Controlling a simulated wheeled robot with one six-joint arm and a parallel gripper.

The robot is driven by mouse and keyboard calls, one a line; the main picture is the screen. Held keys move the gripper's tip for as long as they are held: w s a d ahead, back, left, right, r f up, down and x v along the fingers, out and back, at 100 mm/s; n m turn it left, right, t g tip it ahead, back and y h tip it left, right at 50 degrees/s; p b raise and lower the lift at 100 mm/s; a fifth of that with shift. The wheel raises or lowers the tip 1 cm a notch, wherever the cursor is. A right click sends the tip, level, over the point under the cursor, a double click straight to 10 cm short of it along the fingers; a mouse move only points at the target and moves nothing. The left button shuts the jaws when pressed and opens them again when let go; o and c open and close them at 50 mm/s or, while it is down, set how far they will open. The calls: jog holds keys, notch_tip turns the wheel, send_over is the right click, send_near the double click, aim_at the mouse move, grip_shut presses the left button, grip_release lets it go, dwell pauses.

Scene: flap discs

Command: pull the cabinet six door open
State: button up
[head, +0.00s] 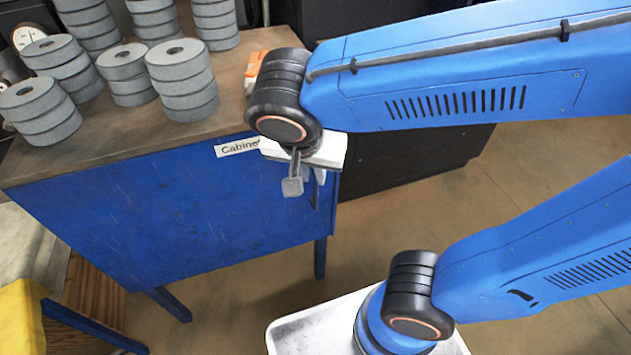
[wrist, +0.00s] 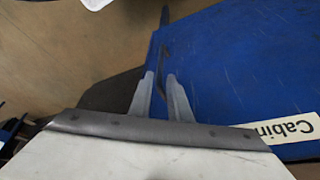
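The blue cabinet door (head: 190,215) fills the front of the cabinet in the head view and looks closed. It also shows at the right of the wrist view (wrist: 235,65). A white label (head: 237,146) reads "Cabine", its end hidden behind my gripper, so its number cannot be read. A slim dark handle (wrist: 163,58) stands near the door's edge. My gripper (head: 305,187) is at the door's right end by the handle. In the wrist view its two fingers (wrist: 160,79) are apart, with the handle lined up between their tips; contact cannot be told.
Stacks of grey discs (head: 182,80) stand on the brown cabinet top (head: 120,135). An orange object (head: 254,68) lies behind my wrist. A dark cabinet (head: 400,165) stands behind on the right. Bare floor (head: 255,285) lies before the door. A yellow item (head: 20,315) is at lower left.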

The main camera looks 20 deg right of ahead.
aim_at(315, 181)
jog(key=shift+x, duration=3)
grip_shut()
